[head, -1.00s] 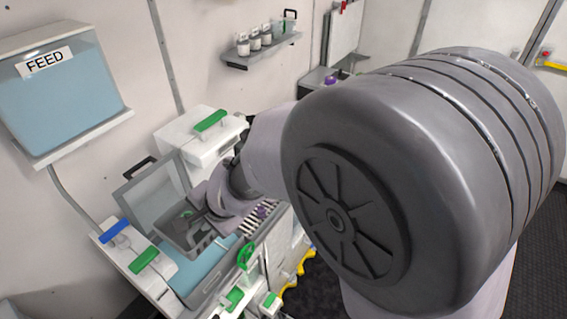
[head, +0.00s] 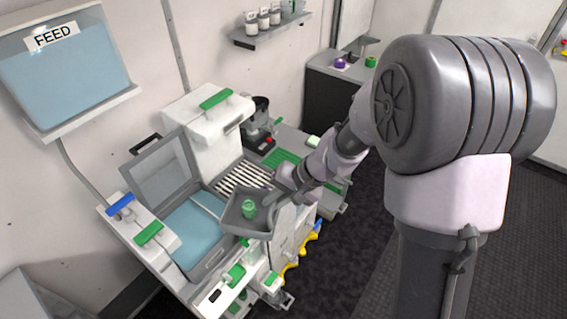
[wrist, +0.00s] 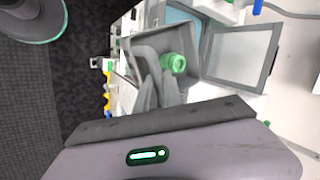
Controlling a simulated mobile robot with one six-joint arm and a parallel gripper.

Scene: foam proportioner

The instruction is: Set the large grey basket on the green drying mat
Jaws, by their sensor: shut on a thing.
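My gripper (head: 274,194) is shut on the large grey basket (head: 234,221) at its right side. The basket hangs above the front edge of the machine, close to the blue-filled basin, and looks slightly tilted. A green, knobbed piece (head: 249,209) sits inside it. In the wrist view my gripper (wrist: 150,85) reaches the grey basket (wrist: 189,44), and the green piece (wrist: 174,63) shows in it. The green drying mat (head: 284,158) appears to be the ribbed green patch on the counter, behind and right of the basket, with my arm partly near it.
The basin (head: 193,231) has its grey lid (head: 160,172) raised. A slatted rack (head: 242,178) lies between basin and mat. A dark machine with a red button (head: 259,122) stands behind the mat. Green-handled valves (head: 236,274) stick out at the front. Dark floor is open at right.

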